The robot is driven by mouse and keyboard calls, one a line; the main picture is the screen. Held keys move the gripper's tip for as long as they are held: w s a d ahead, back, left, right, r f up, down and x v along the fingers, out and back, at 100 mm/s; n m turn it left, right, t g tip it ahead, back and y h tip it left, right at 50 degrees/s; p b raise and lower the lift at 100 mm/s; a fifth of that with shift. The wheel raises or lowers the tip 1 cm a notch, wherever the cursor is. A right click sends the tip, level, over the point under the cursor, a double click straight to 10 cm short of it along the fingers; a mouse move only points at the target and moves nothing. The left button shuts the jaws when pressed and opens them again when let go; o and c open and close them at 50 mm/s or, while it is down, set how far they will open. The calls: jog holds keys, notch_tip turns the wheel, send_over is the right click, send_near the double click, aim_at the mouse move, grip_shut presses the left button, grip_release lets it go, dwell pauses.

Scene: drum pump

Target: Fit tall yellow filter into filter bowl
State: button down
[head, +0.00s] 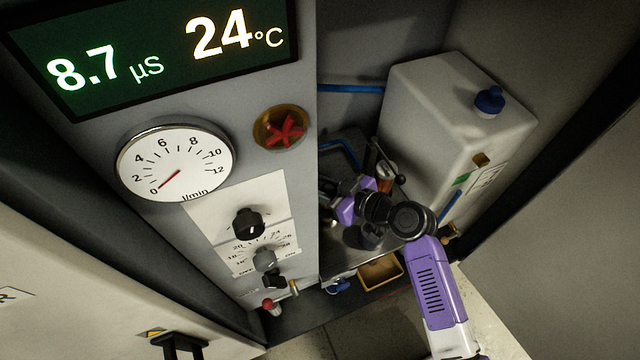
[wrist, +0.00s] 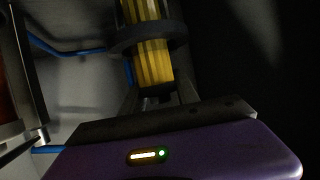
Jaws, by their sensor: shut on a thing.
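The tall yellow filter (wrist: 153,68), with dark lengthwise stripes, stands out beyond my gripper (wrist: 150,45) in the wrist view. My gripper is shut on it. A dark ring-shaped part (wrist: 120,43) passes around the filter; I cannot tell whether it belongs to the jaws. The filter's far end is cut off by the top of the view. In the head view my own arm largely hides my gripper, and I cannot make out the filter. I cannot identify the filter bowl for certain in either view.
A white tank (head: 440,105) with a blue cap (head: 489,101) stands right of the recess. The grey panel with a gauge (head: 175,160) and knobs stands left. A small tan tray (head: 380,273) lies low in front. A blue hose (wrist: 65,49) runs behind the filter.

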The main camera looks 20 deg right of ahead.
aim_at(333, 190)
jog(key=c, duration=0.8)
grip_release()
jog(key=shift+c, duration=0.2)
jog(key=shift+v, duration=3.9)
